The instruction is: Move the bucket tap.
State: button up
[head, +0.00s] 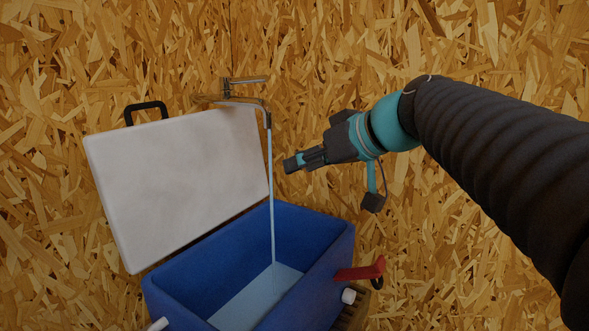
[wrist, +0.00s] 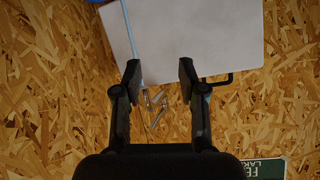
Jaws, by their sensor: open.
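A metal tap (head: 240,104) sticks out from the chipboard wall above the blue bucket, with a thin bar-like lever (head: 250,80) on top. A thin pale-blue stream of water (head: 271,190) runs from its spout down into the bucket (head: 312,250), which holds some water. My gripper (head: 290,164) is in the air to the right of the stream and below the tap, apart from both. In the wrist view my gripper (wrist: 160,72) is open and empty, and the small metal tap (wrist: 155,104) shows between its fingers, farther off.
A white lid (head: 180,180) with a black handle (head: 147,112) stands open behind the bucket's left side. A red handle (head: 362,271) and white stub (head: 348,296) stick out at the bucket's right. A green sign (wrist: 263,169) shows in the wrist view.

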jog(key=shift+s+d+f+m+h, duration=0.25)
jog(key=shift+s+f+m+h, duration=0.15)
jog(key=shift+s+f, duration=0.6)
